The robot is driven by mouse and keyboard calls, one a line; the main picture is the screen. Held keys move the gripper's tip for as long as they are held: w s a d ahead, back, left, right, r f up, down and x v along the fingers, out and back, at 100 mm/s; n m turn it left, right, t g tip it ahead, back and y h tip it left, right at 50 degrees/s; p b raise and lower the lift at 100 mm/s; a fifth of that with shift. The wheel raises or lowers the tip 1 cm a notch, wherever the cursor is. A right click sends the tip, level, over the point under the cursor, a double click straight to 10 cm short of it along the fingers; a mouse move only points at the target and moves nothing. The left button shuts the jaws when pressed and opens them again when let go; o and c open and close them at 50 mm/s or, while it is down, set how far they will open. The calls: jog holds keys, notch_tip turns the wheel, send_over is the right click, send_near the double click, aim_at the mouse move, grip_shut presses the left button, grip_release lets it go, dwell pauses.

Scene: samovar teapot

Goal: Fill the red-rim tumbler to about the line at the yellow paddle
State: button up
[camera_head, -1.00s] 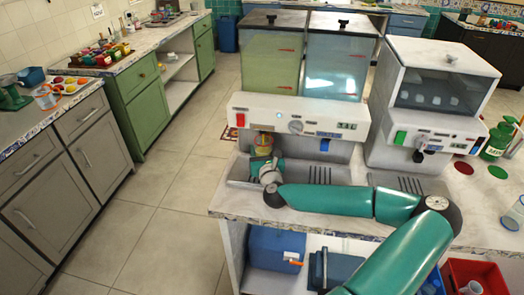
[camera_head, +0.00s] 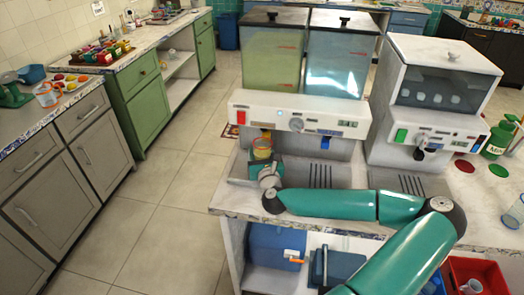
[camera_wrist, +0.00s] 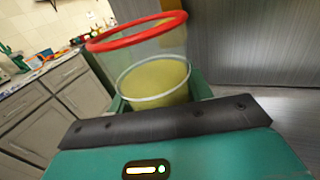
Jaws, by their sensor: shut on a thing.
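The red-rim tumbler (camera_wrist: 150,60) is clear and tilted in the wrist view. Yellow-green liquid (camera_wrist: 155,82) fills its lower part, with its surface close to a pale ring around the wall. In the head view the small tumbler (camera_head: 262,149) is below the left side of the dispenser front. My gripper (camera_head: 268,172) is shut on it, and the fingers are mostly hidden. The yellow paddle (camera_head: 266,134) shows only as a small patch just above the tumbler; I cannot tell whether they touch.
The dispenser (camera_head: 270,112) carries a yellow-green tank (camera_head: 272,62) and a clear bluish tank (camera_head: 335,65). A blue paddle (camera_head: 326,142) hangs under the right side. An ice machine (camera_head: 440,95) stands to the right.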

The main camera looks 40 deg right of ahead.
jog(key=shift+s+a, duration=0.7)
jog(key=shift+a, duration=0.15)
dwell(0.4)
